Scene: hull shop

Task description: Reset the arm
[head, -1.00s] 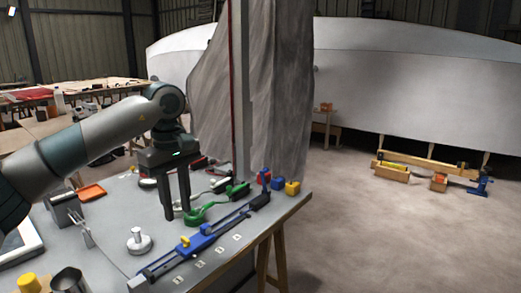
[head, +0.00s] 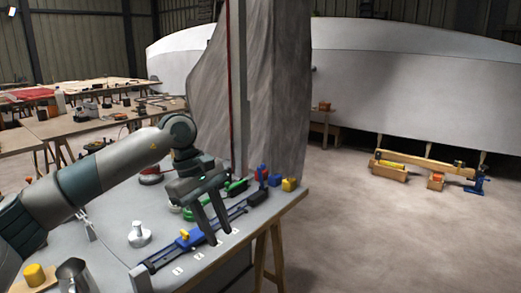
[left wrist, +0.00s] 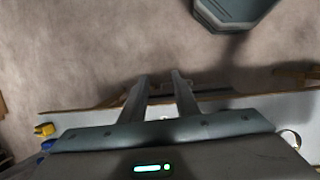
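My left gripper (head: 221,238) hangs over the right part of the grey workbench (head: 110,240). Its two fingers are apart with nothing between them, and they tilt down toward the bench's front edge. They pass in front of the blue rail tool (head: 185,245) and hide part of it; I cannot tell whether they touch anything. In the left wrist view, the left gripper (left wrist: 160,82) also shows its fingers apart and empty, with the bench edge and floor beyond. My right gripper is not in view.
Near the gripper are a green tool (head: 236,187), a blue block (head: 275,180) and a yellow block (head: 289,184). A metal knob (head: 139,235), a yellow cylinder (head: 35,276) and a metal cup (head: 74,275) stand further left.

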